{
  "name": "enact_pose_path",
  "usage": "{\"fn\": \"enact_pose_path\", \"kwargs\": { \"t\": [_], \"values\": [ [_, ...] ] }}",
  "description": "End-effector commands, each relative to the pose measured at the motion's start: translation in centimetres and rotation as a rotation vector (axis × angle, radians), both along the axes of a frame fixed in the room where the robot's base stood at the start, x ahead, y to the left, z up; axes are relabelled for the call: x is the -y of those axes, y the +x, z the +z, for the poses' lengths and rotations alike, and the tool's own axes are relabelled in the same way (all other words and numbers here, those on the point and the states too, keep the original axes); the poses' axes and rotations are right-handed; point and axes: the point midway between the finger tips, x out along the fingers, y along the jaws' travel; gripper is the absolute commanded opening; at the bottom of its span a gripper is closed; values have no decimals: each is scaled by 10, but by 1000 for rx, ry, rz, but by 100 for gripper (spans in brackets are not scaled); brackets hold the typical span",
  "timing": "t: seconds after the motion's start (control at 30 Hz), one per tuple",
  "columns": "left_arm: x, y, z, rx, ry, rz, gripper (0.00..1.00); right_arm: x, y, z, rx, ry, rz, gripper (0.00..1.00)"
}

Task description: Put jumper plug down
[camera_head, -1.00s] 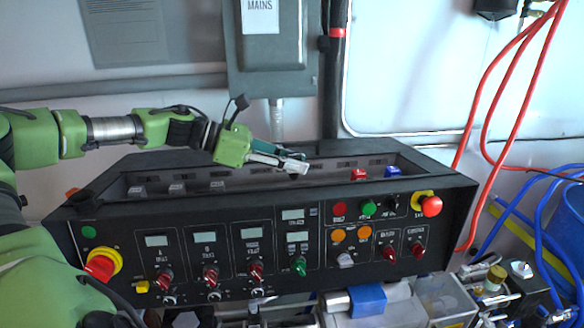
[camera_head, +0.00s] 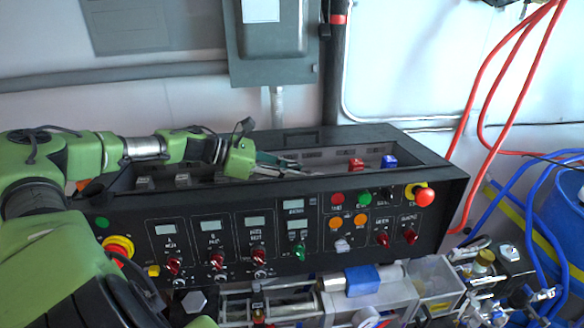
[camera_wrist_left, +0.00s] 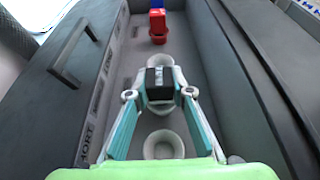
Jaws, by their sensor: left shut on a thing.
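My left gripper (camera_head: 298,168) reaches into the open trough on top of the black control console (camera_head: 330,193). It is shut on a jumper plug. In the left wrist view the plug (camera_wrist_left: 160,77) is a small block with a black top, held between the fingertips of the left gripper (camera_wrist_left: 160,98). A pale round socket (camera_wrist_left: 160,60) shows just beyond the plug, and another pale socket (camera_wrist_left: 163,146) lies below between the fingers. In the head view the front rim and fingers mostly hide the plug. I cannot tell whether it touches the trough floor. My right gripper is not in view.
A red plug (camera_head: 356,164) and a blue plug (camera_head: 389,161) stand in the trough to the right. Grey plugs (camera_head: 182,180) stand at its left. The trough walls are close on both sides. Red hoses (camera_head: 487,110) hang at the right.

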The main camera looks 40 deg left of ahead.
Motion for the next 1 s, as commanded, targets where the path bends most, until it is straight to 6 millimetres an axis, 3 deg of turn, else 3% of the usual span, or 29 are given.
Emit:
{"fn": "enact_pose_path", "kwargs": {
  "t": [0.13,0.17,0.2,0.23,0.67,1.0],
  "values": [
    [0,0,-3,1,-1,0,0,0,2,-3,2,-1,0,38],
    [0,0,-3,0,0,0,24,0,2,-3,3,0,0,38],
    [0,0,-2,0,0,0,34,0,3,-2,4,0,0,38],
    [0,0,-2,0,0,0,38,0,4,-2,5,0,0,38],
    [-1,-1,1,-2,1,0,38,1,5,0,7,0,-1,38],
    [-26,-31,14,0,7,1,38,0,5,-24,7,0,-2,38]
  ]
}}
